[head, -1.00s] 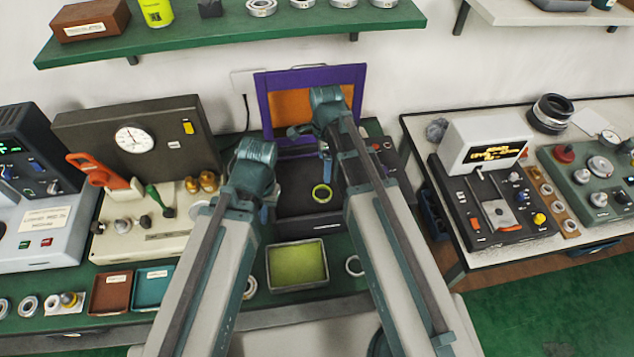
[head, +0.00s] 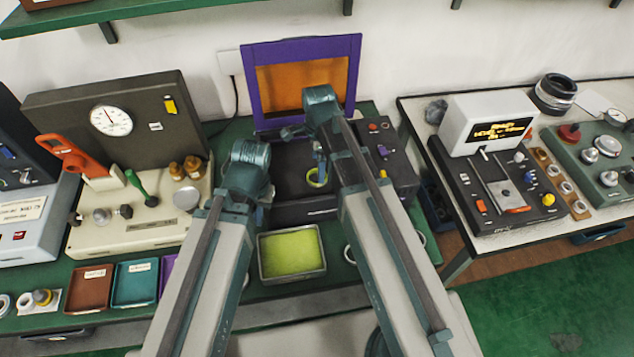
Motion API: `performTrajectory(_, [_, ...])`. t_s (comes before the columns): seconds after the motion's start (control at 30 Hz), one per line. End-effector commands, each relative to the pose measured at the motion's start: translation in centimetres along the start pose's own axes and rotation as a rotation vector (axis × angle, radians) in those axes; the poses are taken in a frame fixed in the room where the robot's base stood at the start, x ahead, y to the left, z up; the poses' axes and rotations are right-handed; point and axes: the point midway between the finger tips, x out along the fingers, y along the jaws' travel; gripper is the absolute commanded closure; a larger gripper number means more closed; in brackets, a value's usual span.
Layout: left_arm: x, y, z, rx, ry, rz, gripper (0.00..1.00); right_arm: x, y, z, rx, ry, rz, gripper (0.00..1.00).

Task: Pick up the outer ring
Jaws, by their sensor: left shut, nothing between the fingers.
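My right gripper (head: 320,158) hangs over the ring's upper edge. Its fingers are small and partly hidden by my arm, so I cannot tell whether they touch the ring or are open. My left gripper (head: 265,191) is shut and empty at the left of the bay, apart from the ring and mostly behind my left wrist. Another, pale ring (head: 349,255) on the bench shows partly beside my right forearm.
A tray with a yellow-green pad (head: 292,279) stands in front of the bay between my forearms. A gauge machine (head: 110,130) stands left, a control box (head: 500,190) on the right table. Brown (head: 89,288) and teal (head: 135,284) trays lie at front left.

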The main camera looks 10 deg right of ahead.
Motion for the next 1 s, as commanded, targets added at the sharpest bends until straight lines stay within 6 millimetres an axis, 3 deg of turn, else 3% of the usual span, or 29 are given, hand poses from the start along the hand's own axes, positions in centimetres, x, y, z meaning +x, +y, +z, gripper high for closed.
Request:
performTrajectory(0.27, [0.9,0.1,-0.1,0.0,0.0,0.0,1.0,1.0,-0.2,0.1,0.0,0.0,0.0,0.0])
performTrajectory(0.6, [4.9,0.5,-0.3,0.0,0.0,0.0,1.0,5.0,-0.5,0.2,0.0,0.0,0.0,0.0])
performTrajectory(0.93, [5.0,0.5,-0.3,0.0,0.0,0.0,1.0,5.1,-0.5,0.2,0.0,0.0,0.0,0.0])
performTrajectory(1.0, [5.0,0.5,-0.3,0.0,0.0,0.0,1.0,5.1,-0.5,0.2,0.0,0.0,0.0,0.13])
